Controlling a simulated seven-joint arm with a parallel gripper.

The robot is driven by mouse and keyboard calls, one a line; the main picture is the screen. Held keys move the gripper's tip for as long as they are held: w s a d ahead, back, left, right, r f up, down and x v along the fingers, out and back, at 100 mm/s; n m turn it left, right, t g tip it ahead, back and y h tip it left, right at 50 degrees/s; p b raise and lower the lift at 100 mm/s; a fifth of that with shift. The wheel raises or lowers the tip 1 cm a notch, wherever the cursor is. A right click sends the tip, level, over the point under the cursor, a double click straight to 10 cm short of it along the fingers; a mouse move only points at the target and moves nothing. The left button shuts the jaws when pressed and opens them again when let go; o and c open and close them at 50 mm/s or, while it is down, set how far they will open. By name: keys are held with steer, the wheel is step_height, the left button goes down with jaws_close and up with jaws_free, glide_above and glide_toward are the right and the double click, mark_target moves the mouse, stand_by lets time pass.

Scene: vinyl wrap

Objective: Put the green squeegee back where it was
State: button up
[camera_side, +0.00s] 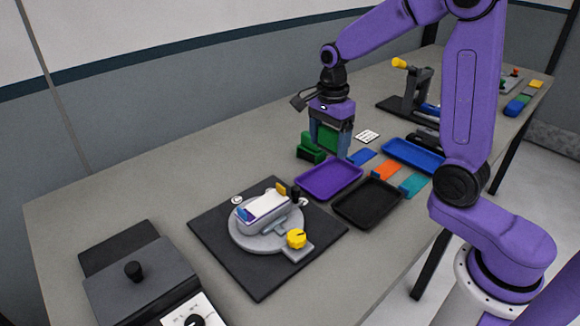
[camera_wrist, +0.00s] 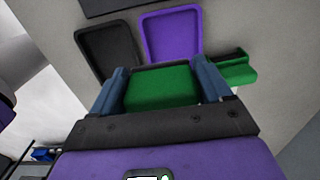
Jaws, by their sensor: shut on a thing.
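My gripper (camera_side: 329,148) is above the far middle of the table, pointing down, with its blue-grey fingers shut on the green squeegee (camera_side: 326,137). In the wrist view the squeegee (camera_wrist: 160,87) shows as a broad green block between the two fingers (camera_wrist: 157,72). A second green piece, a holder-like block with a dark strip (camera_side: 310,153), sits on the table just left of the gripper. In the wrist view this green block (camera_wrist: 235,74) lies right beside the right finger. I cannot tell whether the squeegee touches the table or the green block.
A purple tray (camera_side: 330,181), a black tray (camera_side: 367,205) and a blue tray (camera_side: 414,155) lie nearby. Blue, orange and teal flat pieces (camera_side: 386,170) sit between them. A dark mat (camera_side: 262,287) with a round fixture is nearer. Table left of the green block is clear.

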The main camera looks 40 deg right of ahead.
steer(key=w+f, duration=0.4)
steer(key=w, duration=0.5)
glide_above(290, 170)
steer(key=f, duration=0.5)
steer(key=shift+s+a, duration=0.15)
steer(key=shift+s, duration=0.2)
steer(key=shift+w+f, duration=0.25)
steer(key=shift+f, duration=1.6)
steer(key=shift+f, duration=0.1)
steer(key=o, duration=1)
steer(key=shift+o, duration=0.2)
